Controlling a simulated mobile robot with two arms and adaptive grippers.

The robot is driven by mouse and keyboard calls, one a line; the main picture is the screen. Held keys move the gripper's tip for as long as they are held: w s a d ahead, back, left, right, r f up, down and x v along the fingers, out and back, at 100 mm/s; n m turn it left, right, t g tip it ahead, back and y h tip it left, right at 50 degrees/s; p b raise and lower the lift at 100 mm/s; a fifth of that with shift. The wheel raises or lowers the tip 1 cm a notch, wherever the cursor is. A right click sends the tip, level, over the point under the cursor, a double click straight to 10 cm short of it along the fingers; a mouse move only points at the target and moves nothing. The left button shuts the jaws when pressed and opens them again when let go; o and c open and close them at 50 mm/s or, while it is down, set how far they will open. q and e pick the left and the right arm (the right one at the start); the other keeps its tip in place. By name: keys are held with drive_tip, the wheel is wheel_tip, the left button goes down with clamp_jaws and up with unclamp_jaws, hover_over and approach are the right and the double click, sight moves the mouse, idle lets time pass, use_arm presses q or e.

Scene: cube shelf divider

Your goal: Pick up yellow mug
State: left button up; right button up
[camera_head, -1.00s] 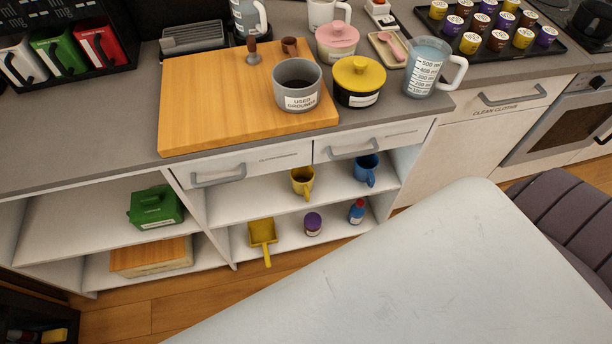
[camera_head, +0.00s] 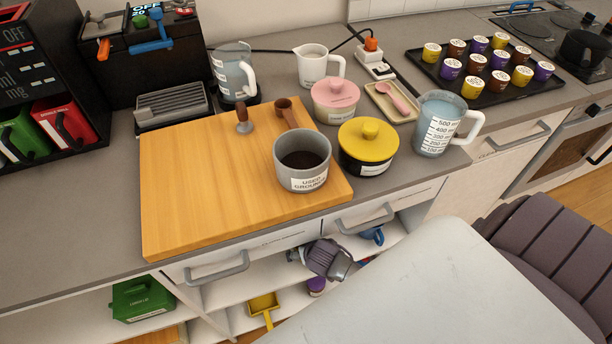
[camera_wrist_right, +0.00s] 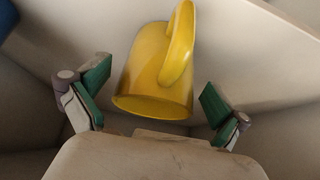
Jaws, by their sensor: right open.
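The yellow mug (camera_wrist_right: 155,70) fills the middle of the right wrist view, tilted in that picture, with its handle toward the top right. It stands in the white shelf under the counter. My right gripper (camera_wrist_right: 157,97) is open, with its green-padded fingers on either side of the mug's rim end. Gaps show between both fingers and the mug. In the head view my right gripper (camera_head: 325,262) is at the shelf opening below the drawers and hides the yellow mug. My left gripper is not in view.
Above the shelf are drawers with grey handles (camera_head: 217,268) and a counter with a wooden board (camera_head: 205,190). In the shelf, a blue mug (camera_head: 373,236) is right of my gripper. A yellow dustpan (camera_head: 263,304) and a purple-lidded jar (camera_head: 316,286) are below.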

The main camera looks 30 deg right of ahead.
drive_tip(key=shift+x, duration=0.8)
drive_tip(key=shift+w+f, duration=0.2)
drive_tip(key=shift+f, duration=0.1)
drive_tip(key=shift+w+f, duration=0.1)
drive_tip(key=c, duration=1)
drive_tip(key=shift+c, duration=1.2)
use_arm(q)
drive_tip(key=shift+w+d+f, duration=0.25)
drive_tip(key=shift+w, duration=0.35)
